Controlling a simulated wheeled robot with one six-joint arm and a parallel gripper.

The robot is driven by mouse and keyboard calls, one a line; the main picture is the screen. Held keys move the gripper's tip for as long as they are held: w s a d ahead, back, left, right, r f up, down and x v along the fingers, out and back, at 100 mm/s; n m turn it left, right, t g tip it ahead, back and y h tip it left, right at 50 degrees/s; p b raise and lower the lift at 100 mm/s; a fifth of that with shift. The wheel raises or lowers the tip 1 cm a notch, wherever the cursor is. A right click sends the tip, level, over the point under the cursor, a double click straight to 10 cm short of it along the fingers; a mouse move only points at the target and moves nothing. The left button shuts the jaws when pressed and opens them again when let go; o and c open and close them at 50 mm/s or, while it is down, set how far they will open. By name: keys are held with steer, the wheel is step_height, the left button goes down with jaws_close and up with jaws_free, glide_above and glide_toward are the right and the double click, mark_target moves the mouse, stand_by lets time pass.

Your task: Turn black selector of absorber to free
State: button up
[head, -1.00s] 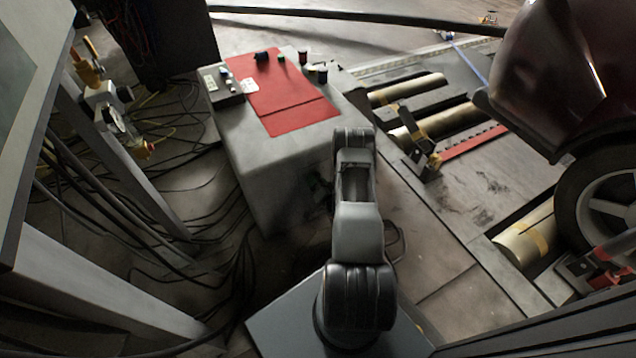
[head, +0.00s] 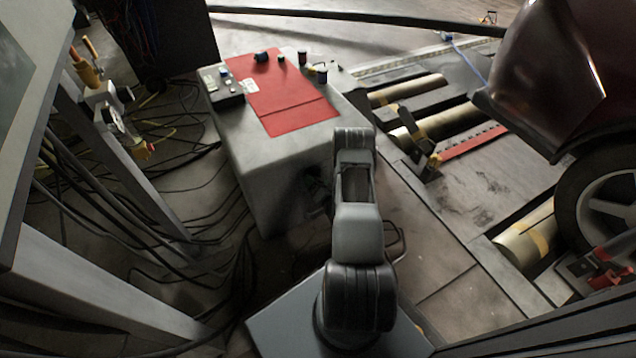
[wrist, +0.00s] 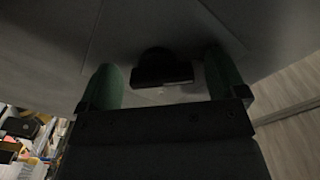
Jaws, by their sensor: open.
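The black selector (wrist: 161,68) shows in the wrist view as a dark rounded knob with a flat bar-like front edge on a grey panel (wrist: 60,40). My gripper (wrist: 162,60) is open, with one green finger to the left of the selector and one to the right. Gaps show between the knob and both fingers. Whether the fingertips touch the panel I cannot tell. In the head view, the grey box-shaped cabinet (head: 262,185) stands in front of my arm, which reaches to its right-hand side. The selector is hidden there, and its markings are not readable in either view.
A red mat (head: 290,105), a small dark box (head: 226,97) and several small cans lie on the cabinet top. Cables (head: 200,200) spread over the floor at left, beside a metal frame (head: 150,180). Rollers (head: 525,240) and a dark red car (head: 550,80) are at right.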

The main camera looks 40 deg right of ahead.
steer(key=s+a+p, duration=0.2)
steer(key=s+p, duration=0.1)
steer(key=s, duration=1)
steer(key=shift+s+p, duration=0.3)
steer(key=shift+s, duration=0.05)
